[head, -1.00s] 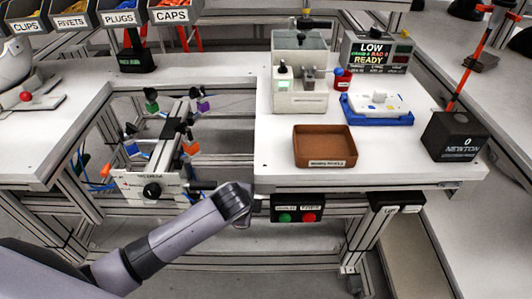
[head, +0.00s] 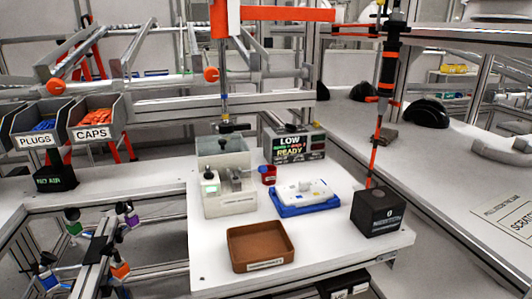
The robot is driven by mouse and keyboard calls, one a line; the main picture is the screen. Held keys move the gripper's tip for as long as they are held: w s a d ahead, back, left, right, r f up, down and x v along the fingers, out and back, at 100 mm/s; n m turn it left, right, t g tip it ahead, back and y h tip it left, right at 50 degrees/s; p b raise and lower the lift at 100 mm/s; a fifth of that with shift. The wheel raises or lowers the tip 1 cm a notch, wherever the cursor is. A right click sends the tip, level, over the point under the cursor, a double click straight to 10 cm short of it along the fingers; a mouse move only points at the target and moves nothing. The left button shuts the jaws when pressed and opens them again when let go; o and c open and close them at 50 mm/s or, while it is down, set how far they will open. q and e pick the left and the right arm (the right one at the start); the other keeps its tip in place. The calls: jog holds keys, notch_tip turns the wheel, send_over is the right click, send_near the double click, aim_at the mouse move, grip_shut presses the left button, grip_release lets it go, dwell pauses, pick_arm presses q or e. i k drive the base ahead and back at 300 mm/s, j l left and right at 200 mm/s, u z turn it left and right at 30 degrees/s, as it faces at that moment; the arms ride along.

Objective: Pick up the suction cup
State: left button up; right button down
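I cannot make out a suction cup for certain. A small red container (head: 267,175) stands between the grey-white bench device (head: 229,190) and the display box reading LOW and READY (head: 293,146); what it holds is too small to tell. A vertical tool with a dark lower end (head: 225,122) hangs above the bench device from an orange arm. A white part (head: 301,191) lies on a blue base (head: 306,208). The brown tray (head: 260,249) in front looks empty. Neither of my grippers is in view.
A black NEWTON box (head: 378,212) stands at the table's right, with an orange and black rod (head: 388,65) above it. Labelled PLUGS (head: 36,141) and CAPS (head: 92,132) bins hang at left. The white table (head: 213,264) is clear around the brown tray.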

aim_at(42, 270)
jog(key=u, duration=1.45)
jog(key=l+z, duration=0.25)
jog(key=k+j, duration=0.05)
jog(key=j, duration=0.05)
